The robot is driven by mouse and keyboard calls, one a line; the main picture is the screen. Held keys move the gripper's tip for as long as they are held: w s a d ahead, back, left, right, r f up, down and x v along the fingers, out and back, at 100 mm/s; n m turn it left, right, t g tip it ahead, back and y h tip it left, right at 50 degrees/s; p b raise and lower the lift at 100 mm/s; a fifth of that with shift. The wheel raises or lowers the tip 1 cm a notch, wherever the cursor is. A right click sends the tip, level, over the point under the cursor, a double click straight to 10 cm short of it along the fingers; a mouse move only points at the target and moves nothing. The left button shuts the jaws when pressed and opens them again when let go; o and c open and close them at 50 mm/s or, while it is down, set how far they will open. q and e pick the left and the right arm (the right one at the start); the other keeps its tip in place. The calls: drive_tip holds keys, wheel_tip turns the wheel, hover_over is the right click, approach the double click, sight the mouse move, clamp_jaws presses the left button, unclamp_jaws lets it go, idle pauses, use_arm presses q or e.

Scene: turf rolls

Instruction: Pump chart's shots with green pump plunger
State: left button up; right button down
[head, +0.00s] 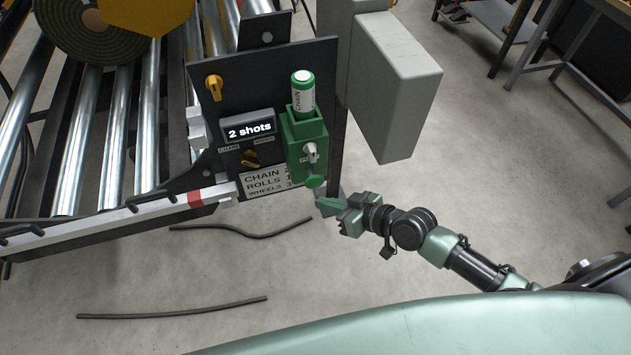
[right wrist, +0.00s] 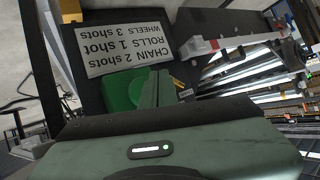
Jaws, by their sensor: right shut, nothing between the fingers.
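The green pump (head: 306,135) is mounted on a dark panel (head: 225,110), with a green and white cartridge labelled CHAIN (head: 303,92) standing in its top. Its round green plunger (head: 315,181) is at the lower end; green pump parts also show in the right wrist view (right wrist: 118,90). The chart (head: 262,183) reads CHAIN 2 shots, ROLLS 1 shot, WHEELS 3 shots in the right wrist view (right wrist: 125,45). The display (head: 250,130) reads "2 shots". My right gripper (head: 322,204) is shut and empty, just below the plunger; contact is unclear. My left gripper is not in view.
A selector knob (head: 250,158) sits under the display, and a yellow knob (head: 213,87) is higher on the panel. A roller conveyor (head: 110,130) with a turf roll lies left. A grey box (head: 398,85) stands right. Black hoses (head: 245,231) lie on open floor.

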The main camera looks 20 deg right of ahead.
drive_tip(key=s, duration=0.2)
drive_tip(key=shift+s+p, duration=0.35)
drive_tip(key=shift+s, duration=0.05)
idle(0.6)
drive_tip(key=s+d+f+m+h, duration=0.15)
drive_tip(key=d+f+h, duration=0.4)
drive_tip(key=f, duration=0.75)
drive_tip(key=s+d+f+m+g+h, duration=0.1)
drive_tip(key=s+d+f+g, duration=0.15)
drive_tip(key=s+f, duration=0.35)
drive_tip(key=s+d+f+g, duration=0.1)
drive_tip(key=s+d+f, duration=0.35)
drive_tip(key=f, duration=0.45)
drive_tip(key=s+a+f+g, duration=0.1)
drive_tip(key=s+f, duration=0.4)
drive_tip(key=s, duration=0.6)
drive_tip(key=s+a+f+g+h, duration=0.1)
drive_tip(key=s+f+g, duration=0.3)
drive_tip(key=s, duration=0.8)
drive_tip(key=shift+s+a+f, duration=0.25)
drive_tip(key=shift+a+f, duration=0.25)
drive_tip(key=shift+f, duration=0.45)
drive_tip(key=shift+h, duration=0.25)
